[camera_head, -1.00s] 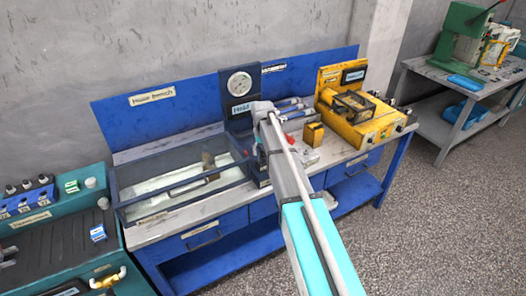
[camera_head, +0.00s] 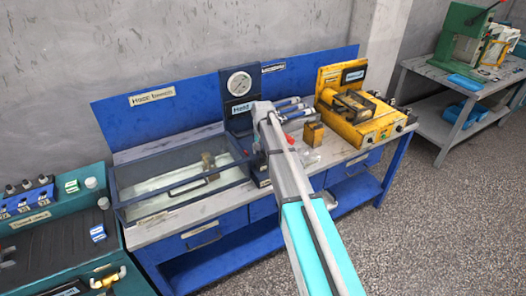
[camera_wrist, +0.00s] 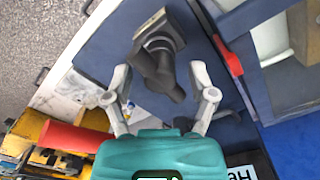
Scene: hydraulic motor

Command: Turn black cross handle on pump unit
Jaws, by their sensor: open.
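The dark blue pump unit (camera_head: 236,103) with a round white gauge (camera_head: 239,83) stands at the middle of the blue bench. My gripper (camera_wrist: 160,78) is open at the pump unit, its two grey fingers spread. The black cross handle (camera_wrist: 158,65) shows in the wrist view between and just beyond the fingers, on a squarish mount. Whether either finger touches it I cannot tell. In the head view my arm hides the handle and most of the gripper.
A glass-covered tank (camera_head: 175,190) is left of the pump unit. A yellow machine (camera_head: 355,110) is to the right. In the wrist view a red lever (camera_wrist: 228,56) is close right of the handle and a red cylinder (camera_wrist: 75,137) is at lower left.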

